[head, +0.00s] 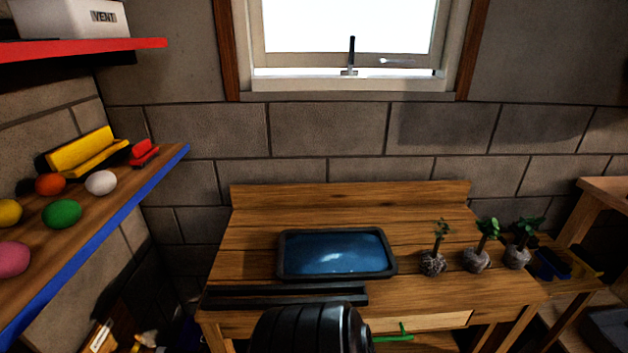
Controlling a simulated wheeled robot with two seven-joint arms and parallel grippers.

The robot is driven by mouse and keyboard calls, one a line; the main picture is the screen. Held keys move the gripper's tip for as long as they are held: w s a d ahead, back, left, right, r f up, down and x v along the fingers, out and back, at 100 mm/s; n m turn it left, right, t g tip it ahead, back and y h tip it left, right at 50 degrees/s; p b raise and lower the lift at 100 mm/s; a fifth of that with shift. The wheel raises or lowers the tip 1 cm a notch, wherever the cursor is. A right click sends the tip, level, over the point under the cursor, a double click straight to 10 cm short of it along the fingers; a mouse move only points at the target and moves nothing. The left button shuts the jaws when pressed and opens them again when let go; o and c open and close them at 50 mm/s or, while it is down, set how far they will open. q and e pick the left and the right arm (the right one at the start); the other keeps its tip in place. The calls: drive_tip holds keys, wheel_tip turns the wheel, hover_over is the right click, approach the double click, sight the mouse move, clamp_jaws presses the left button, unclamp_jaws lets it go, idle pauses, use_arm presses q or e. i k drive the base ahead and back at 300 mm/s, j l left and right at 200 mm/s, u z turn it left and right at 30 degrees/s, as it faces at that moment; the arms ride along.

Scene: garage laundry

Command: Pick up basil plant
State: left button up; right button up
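Three small potted plants stand in a row on the right part of the wooden workbench (410,218). The left plant (433,262) has a thin stem with few leaves. The middle plant (478,258) has brighter, broader green leaves. The right plant (518,255) has darker, spreading leaves. All sit upright in greyish, rounded bases. I cannot tell for certain which is the basil. Neither of my grippers is in view, and nothing is seen touching the plants.
A black tray (284,256) with a blue, shiny inside lies left of the plants. Dark bars (285,297) lie along the bench's front edge. A black ribbed shape (310,328) rises at bottom centre. A blue-edged shelf (130,188) with coloured balls juts in from the left.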

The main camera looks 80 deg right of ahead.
sight(475, 259)
drive_tip(key=z, duration=3.95)
drive_tip(key=i+l+z, duration=0.2)
drive_tip(key=l, duration=0.15)
drive_tip(key=i+l+z, duration=0.2)
drive_tip(key=l+z, duration=0.2)
drive_tip(key=l, duration=0.2)
drive_tip(key=i, duration=0.05)
